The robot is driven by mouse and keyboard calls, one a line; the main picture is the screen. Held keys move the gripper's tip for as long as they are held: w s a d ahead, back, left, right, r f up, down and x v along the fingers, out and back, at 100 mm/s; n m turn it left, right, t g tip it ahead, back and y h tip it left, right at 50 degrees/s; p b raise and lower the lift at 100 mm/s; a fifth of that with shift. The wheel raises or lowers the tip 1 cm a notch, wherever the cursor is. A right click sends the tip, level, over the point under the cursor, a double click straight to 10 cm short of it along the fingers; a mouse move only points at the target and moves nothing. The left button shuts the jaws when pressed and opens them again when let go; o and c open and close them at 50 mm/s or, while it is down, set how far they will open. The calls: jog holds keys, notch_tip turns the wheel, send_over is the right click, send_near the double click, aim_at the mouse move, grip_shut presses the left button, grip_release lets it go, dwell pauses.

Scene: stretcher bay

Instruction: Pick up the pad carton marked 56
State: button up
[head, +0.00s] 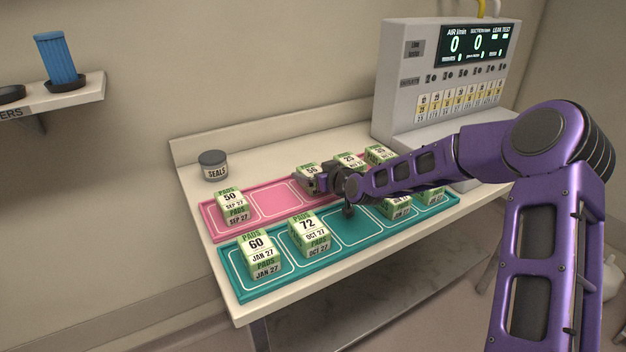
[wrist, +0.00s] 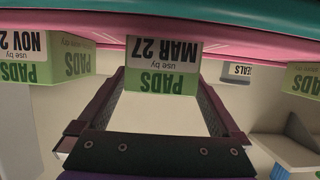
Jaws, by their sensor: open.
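The pad carton marked 56 (head: 311,171) is a white and green box on the pink tray (head: 268,205), partly hidden by my gripper (head: 321,182) in the head view. In the wrist view, which is upside down, a carton reading MAR 27 (wrist: 163,75) is centred between the two fingers of my gripper (wrist: 161,88). The fingers are open, with one on each side of it. A gap shows beside each finger, and I cannot tell how far the tips reach past its front face. Its number is out of the wrist view.
Cartons marked 50 (head: 233,207) and 25 (head: 349,161) share the pink tray. The teal tray (head: 356,232) in front holds cartons marked 60 (head: 259,252) and 72 (head: 309,232) and others behind my arm. A seals jar (head: 213,165) and a test machine (head: 440,75) stand behind.

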jog(key=shift+w, duration=0.15)
jog(key=c, duration=1.5)
